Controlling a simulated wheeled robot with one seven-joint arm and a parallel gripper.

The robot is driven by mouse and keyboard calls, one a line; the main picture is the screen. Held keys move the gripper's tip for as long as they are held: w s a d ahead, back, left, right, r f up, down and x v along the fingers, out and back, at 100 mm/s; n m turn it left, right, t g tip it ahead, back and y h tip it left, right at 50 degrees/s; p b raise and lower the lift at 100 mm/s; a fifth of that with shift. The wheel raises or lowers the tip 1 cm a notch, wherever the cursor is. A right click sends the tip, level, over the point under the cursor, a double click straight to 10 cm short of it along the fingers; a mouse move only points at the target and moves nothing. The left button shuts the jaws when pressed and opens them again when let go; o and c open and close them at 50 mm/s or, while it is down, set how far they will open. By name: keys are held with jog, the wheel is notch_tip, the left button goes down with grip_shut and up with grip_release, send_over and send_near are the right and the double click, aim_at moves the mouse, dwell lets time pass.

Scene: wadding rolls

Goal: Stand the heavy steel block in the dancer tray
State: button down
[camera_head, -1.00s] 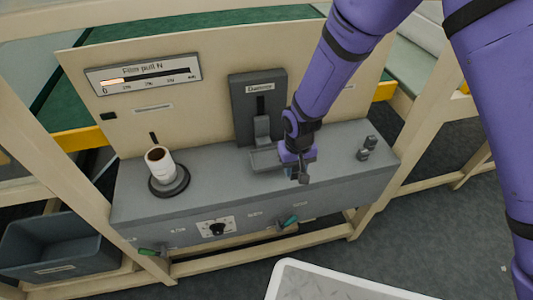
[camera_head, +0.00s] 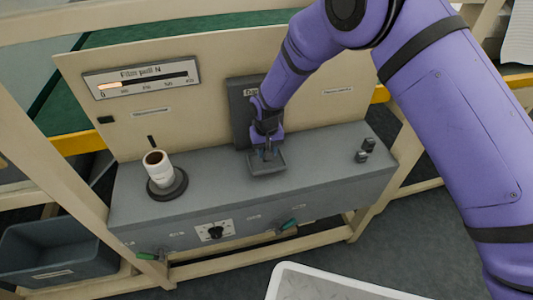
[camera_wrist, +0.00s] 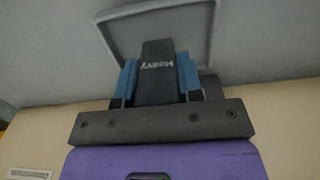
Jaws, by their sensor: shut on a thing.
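The heavy steel block (camera_wrist: 157,72) is dark grey and marked "Heavy" in the wrist view. My gripper (camera_wrist: 158,78) is shut on it, with a blue finger pad on each side. In the head view my gripper (camera_head: 268,150) is at the back edge of the dancer tray (camera_head: 268,168), a shallow grey tray in front of the dark upright dancer panel (camera_head: 238,108). The tray (camera_wrist: 205,25) also shows in the wrist view, with the block overlapping its edge. The block is mostly hidden in the head view. I cannot tell whether it touches the tray floor.
A white roll (camera_head: 157,167) stands on a round dark base at the left of the grey bench (camera_head: 215,190). A gauge panel (camera_head: 142,77) is on the back board. Green-handled levers and a knob (camera_head: 215,232) are on the front.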

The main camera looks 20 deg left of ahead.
jog(key=shift+f, duration=0.85)
jog(key=shift+f, duration=0.1)
jog(key=c, duration=0.8)
grip_release()
jog(key=shift+r, duration=3.85)
